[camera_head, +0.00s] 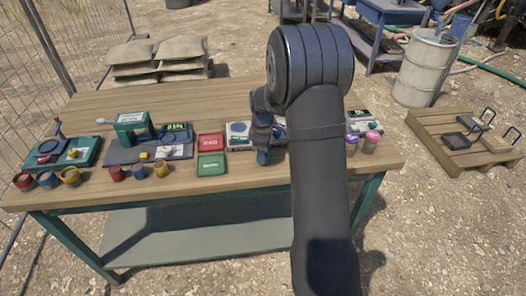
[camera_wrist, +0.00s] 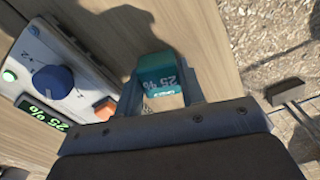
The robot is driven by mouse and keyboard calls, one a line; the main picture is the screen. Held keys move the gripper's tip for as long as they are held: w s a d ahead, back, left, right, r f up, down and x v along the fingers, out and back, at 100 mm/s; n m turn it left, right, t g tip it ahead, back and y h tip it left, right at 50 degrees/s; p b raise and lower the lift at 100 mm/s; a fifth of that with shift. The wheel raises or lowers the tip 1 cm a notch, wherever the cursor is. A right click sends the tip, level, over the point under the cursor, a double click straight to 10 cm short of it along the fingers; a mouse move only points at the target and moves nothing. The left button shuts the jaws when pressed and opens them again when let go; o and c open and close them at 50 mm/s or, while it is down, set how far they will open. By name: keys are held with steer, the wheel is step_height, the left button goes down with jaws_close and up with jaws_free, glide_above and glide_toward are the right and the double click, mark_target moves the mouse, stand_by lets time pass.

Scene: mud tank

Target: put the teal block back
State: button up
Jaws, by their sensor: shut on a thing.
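In the head view my gripper (camera_head: 266,148) is over the right half of the workbench, beside a pale instrument box (camera_head: 239,136). The block is not clearly made out there, as my arm and gripper cover that area.
In the wrist view, a pale box (camera_wrist: 35,60) with a blue knob and a green "25 %" display lies left of the block. Red and green trays (camera_head: 211,166) lie left of my gripper on the workbench (camera_head: 240,180).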

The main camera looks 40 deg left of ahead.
steer(key=shift+f, duration=0.45)
steer(key=o, duration=1.5)
steer(key=shift+o, duration=0.2)
steer(key=shift+r, duration=3.8)
steer(key=shift+f, duration=3.8)
